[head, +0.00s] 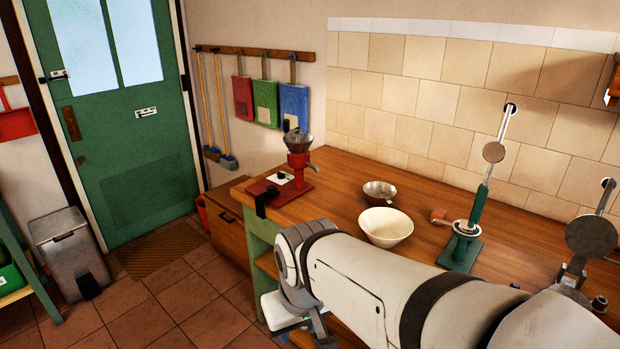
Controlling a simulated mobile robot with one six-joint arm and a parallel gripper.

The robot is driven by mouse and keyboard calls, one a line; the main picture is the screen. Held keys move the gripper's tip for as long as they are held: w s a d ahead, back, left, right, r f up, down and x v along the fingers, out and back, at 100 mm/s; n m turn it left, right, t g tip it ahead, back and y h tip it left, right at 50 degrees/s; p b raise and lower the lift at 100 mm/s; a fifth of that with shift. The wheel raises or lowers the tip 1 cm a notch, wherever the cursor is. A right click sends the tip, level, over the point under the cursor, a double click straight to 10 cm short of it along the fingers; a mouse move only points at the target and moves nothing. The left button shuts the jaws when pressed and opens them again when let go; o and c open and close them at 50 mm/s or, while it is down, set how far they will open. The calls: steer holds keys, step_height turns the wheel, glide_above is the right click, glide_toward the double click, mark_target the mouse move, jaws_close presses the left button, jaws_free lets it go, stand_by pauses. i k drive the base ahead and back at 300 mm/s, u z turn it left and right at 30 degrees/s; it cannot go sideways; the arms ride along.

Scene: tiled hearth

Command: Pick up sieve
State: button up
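A small, shallow, greyish-brown metal bowl shape (379,193) rests on the wooden worktop, behind a cream bowl (386,228). It looks like the sieve, but it is too small to make out any mesh. It sits upright and nothing touches it. My pale arm reaches across the front of the worktop from the lower right, and its near joint hangs over the worktop's front edge. My gripper is not visible in the head view, so what it holds cannot be seen.
A red grinder (297,178) stands at the worktop's left end. A grey bin (66,245) stands by the green door. The tiled floor (190,310) at left is clear.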

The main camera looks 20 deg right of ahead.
mark_target(378, 194)
steer(key=z, duration=0.65)
steer(key=i, duration=0.9)
steer(key=z, duration=0.7)
steer(key=k, duration=0.9)
steer(key=z, duration=0.2)
steer(key=i, duration=0.9)
steer(key=u, duration=0.1)
